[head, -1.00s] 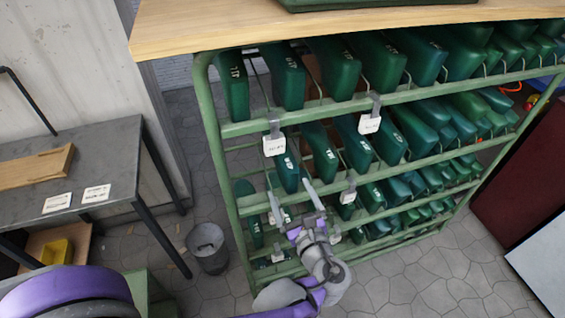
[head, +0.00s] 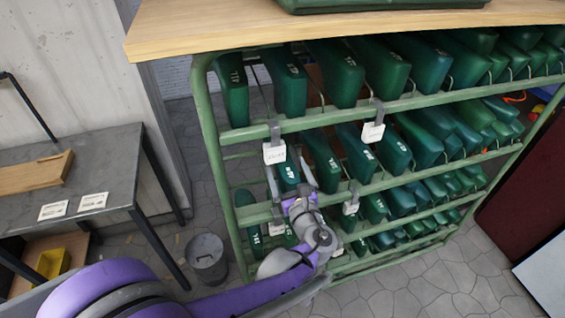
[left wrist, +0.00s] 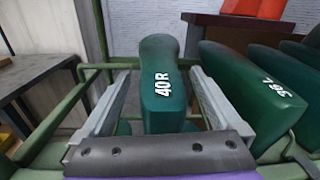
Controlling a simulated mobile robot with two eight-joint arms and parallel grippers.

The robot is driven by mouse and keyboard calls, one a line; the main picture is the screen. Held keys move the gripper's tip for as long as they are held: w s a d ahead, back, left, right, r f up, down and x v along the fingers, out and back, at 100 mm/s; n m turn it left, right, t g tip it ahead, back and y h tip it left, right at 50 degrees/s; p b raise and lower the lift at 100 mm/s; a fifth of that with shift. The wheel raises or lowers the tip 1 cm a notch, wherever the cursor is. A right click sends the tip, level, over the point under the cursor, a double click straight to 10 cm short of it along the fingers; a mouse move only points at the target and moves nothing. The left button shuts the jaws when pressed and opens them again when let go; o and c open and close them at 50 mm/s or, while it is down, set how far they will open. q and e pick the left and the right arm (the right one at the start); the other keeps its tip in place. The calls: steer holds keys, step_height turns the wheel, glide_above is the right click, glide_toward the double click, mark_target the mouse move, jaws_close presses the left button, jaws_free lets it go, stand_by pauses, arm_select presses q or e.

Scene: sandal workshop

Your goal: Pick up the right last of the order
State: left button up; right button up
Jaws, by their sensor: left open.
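A green last (left wrist: 163,70) marked 40R stands upright in the left wrist view, between the fingers of my left gripper (left wrist: 160,100). The fingers are open, one on each side of it, with a visible gap at least on the left. In the head view the left gripper (head: 288,178) reaches into the second tier of the green rack (head: 215,150), around the leftmost last (head: 288,170) there. My right gripper is not in view.
The rack's other tiers hold many green lasts, with white tags (head: 274,153) clipped to the rails. A wooden top (head: 300,25) lies above. A grey table (head: 70,170) and a bin (head: 207,258) stand to the left.

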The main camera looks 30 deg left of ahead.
arm_select(q)
steer(key=c, duration=1.4)
steer(key=shift+r, duration=0.1)
steer(key=shift+c, duration=0.2)
